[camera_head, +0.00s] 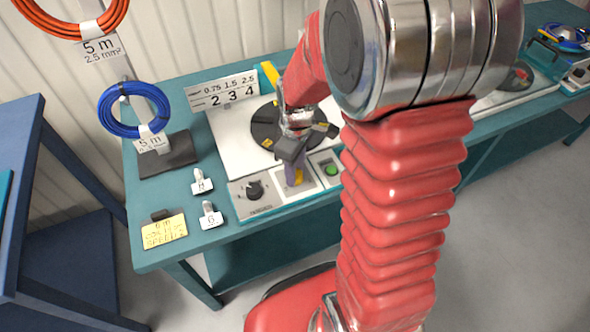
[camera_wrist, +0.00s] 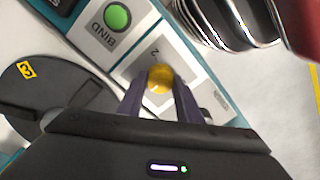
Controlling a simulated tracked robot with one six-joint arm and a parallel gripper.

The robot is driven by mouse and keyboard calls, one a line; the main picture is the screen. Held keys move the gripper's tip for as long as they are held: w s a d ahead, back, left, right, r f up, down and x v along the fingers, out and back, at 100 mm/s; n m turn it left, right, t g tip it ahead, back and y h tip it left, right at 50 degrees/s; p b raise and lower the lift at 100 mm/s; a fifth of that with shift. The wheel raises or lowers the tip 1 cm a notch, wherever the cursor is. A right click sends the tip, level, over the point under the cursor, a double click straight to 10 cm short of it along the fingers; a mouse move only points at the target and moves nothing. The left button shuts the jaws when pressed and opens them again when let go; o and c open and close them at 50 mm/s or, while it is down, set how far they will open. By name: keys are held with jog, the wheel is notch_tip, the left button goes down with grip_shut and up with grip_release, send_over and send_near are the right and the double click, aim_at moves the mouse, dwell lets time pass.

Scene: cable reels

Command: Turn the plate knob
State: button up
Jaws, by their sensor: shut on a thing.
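The plate knob is a small yellow knob on a square light panel marked 2; it shows in the wrist view (camera_wrist: 160,79) between my fingers and in the head view it is mostly hidden. My gripper (camera_wrist: 160,88) is shut on this knob, with one purple finger on each side. In the head view my gripper (camera_head: 295,177) points down at the front part of the white machine (camera_head: 225,150). The round black plate (camera_head: 267,132) lies behind it, partly covered by my arm. The wrist view shows the plate (camera_wrist: 45,85) at left, with a yellow label 3.
A green BIND button (camera_head: 331,170) is right of my gripper, and a black dial (camera_head: 255,189) is left of it. A sign (camera_head: 222,91) stands behind. A blue cable coil (camera_head: 134,109), small tags and a yellow card (camera_head: 164,230) occupy the left of the bench.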

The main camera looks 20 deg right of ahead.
jog(key=shift+w+r, duration=0.1)
jog(key=o, duration=1)
jog(key=shift+o, duration=0.2)
notch_tip(320, 180, up, 14)
jog(key=shift+d+f, duration=0.15)
jog(key=shift+f, duration=0.05)
jog(key=shift+w, duration=0.1)
